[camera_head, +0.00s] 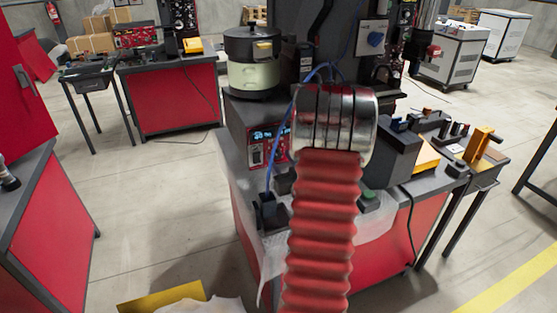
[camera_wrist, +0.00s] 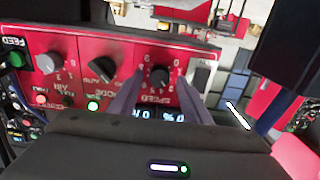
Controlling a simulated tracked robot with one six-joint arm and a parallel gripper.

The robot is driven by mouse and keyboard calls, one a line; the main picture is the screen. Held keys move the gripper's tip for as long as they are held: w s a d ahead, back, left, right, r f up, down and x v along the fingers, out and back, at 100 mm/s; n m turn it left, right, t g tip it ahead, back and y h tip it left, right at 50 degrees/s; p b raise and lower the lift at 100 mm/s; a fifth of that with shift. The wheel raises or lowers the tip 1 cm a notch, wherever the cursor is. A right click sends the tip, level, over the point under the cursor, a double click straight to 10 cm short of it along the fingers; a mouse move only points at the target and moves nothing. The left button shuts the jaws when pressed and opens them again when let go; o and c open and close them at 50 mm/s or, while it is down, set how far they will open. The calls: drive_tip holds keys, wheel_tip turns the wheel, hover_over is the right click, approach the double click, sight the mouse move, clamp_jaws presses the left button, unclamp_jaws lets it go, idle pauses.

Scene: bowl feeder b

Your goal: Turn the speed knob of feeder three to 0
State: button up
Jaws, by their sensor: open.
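The red control panel (camera_wrist: 60,40) of a feeder fills the upper part of the wrist view, upside down. The black speed knob (camera_wrist: 158,76) sits over the printed word SPEED, with a ring of numbers around it. My gripper (camera_wrist: 159,80) is open, with one dark finger on each side of this knob. I cannot tell whether the fingers touch it, and the knob's pointer is unclear. A lit display (camera_wrist: 160,115) shows partly between the fingers. In the head view a red panel with a blue display (camera_head: 262,134) is partly hidden by my arm.
Beside the speed knob are a black mode knob (camera_wrist: 103,69), a grey knob (camera_wrist: 49,61) and a dark rocker switch (camera_wrist: 201,77). A green button (camera_wrist: 15,59) is at the far left. A bowl feeder (camera_head: 252,65) stands above the panel in the head view.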

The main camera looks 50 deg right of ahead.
drive_tip(key=shift+w+d, duration=0.15)
drive_tip(key=shift+w, duration=0.05)
drive_tip(key=shift+c, duration=0.5)
drive_tip(key=c, duration=0.9)
drive_tip(key=shift+a, duration=0.25)
drive_tip(key=shift+c, duration=0.3)
drive_tip(key=shift+d, duration=0.1)
